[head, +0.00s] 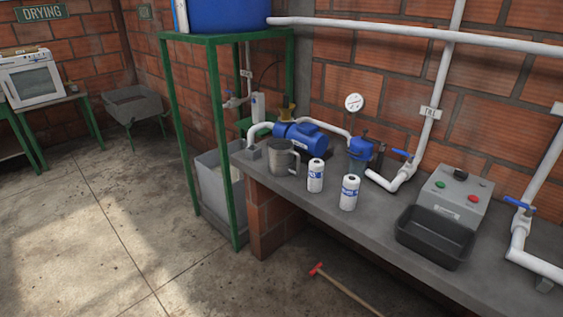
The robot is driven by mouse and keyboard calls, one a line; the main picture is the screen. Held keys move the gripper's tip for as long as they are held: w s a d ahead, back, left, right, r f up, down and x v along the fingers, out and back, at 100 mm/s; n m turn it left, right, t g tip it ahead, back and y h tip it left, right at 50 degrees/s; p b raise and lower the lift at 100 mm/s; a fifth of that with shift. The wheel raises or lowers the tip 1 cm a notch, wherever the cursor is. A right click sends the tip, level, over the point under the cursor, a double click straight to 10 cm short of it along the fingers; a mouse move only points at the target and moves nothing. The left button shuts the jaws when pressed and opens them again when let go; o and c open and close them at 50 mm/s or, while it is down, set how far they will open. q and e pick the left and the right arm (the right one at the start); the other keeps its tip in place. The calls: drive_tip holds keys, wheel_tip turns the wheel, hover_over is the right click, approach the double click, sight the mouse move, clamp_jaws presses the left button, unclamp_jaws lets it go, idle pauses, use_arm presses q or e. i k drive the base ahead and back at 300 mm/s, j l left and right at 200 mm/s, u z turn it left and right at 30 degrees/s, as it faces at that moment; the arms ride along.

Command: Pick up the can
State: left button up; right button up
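Two white can-like cylinders with blue labels stand upright on the grey counter (390,232). The left one (316,176) is slightly farther back, and the right one (349,192) is nearer the counter's front edge. They stand apart with a small gap between them. A grey metal mug (280,157) with a handle stands just left of them. I cannot tell from this view which of the two cylinders is the can. Neither of my grippers shows in the head view.
A blue pump (300,138), white pipes and a blue filter (361,150) stand behind the cylinders. A black tray (435,237) and a grey control box (457,194) are to the right. A red-headed hammer (318,269) lies on the floor. Open floor (110,230) is at left.

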sight(280, 151)
drive_tip(key=i+j, duration=0.15)
drive_tip(key=j, duration=0.15)
drive_tip(key=i+j+z, duration=0.1)
drive_tip(key=j, duration=0.25)
drive_tip(key=i+j, duration=0.25)
drive_tip(key=i+j+z, duration=0.1)
drive_tip(key=j, duration=0.25)
drive_tip(key=i+j, duration=0.2)
drive_tip(key=j, duration=0.15)
drive_tip(key=i+j+z, duration=0.1)
drive_tip(key=j, duration=0.25)
